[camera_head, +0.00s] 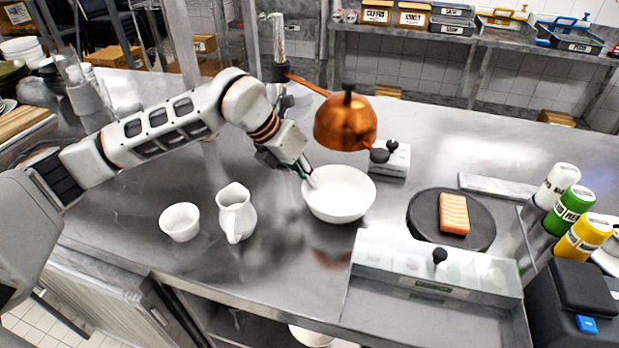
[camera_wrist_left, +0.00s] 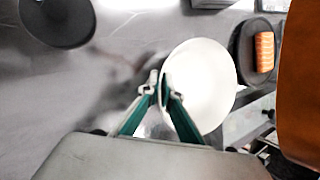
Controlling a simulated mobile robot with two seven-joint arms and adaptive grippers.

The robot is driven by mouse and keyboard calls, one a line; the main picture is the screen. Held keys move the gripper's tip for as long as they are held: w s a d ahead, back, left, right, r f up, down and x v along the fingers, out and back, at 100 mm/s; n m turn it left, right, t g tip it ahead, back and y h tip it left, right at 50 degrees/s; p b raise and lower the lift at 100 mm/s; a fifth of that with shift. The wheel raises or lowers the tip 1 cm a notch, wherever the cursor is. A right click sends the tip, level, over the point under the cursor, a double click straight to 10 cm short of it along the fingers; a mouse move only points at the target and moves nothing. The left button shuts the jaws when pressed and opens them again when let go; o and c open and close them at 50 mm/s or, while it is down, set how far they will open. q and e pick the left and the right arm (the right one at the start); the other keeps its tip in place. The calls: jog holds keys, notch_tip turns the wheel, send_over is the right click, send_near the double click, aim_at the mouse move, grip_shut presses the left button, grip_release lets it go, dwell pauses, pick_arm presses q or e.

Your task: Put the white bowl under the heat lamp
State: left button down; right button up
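The white bowl (camera_head: 345,201) is a wide round bowl over the middle of the steel counter. Its pale round inside also shows in the left wrist view (camera_wrist_left: 203,84). My left gripper (camera_head: 308,177) is at the bowl's left rim. In the left wrist view its fingertips (camera_wrist_left: 158,88) are close together, with the rim between them. I cannot tell whether the bowl touches the counter. The heat lamp (camera_head: 345,121) has a copper dome on an arm and appears just above and behind the bowl in the head view. My right gripper is not in view.
A small white cup (camera_head: 180,222) and a white pitcher (camera_head: 236,214) stand left of the bowl. A dark round plate (camera_head: 419,222) with a salmon piece (camera_head: 454,213) lies right. A lidded container (camera_head: 380,254) is in front; bottles (camera_head: 570,209) stand far right.

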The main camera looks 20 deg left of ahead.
pick_arm(q)
jog(key=c, duration=2.3)
grip_release()
jog(key=shift+f, duration=0.1)
jog(key=shift+r, duration=0.3)
jog(key=v, duration=1.1)
jog(key=shift+s+a+r, duration=0.15)
jog(key=shift+a+r, duration=0.15)
jog(key=shift+s, duration=0.1)
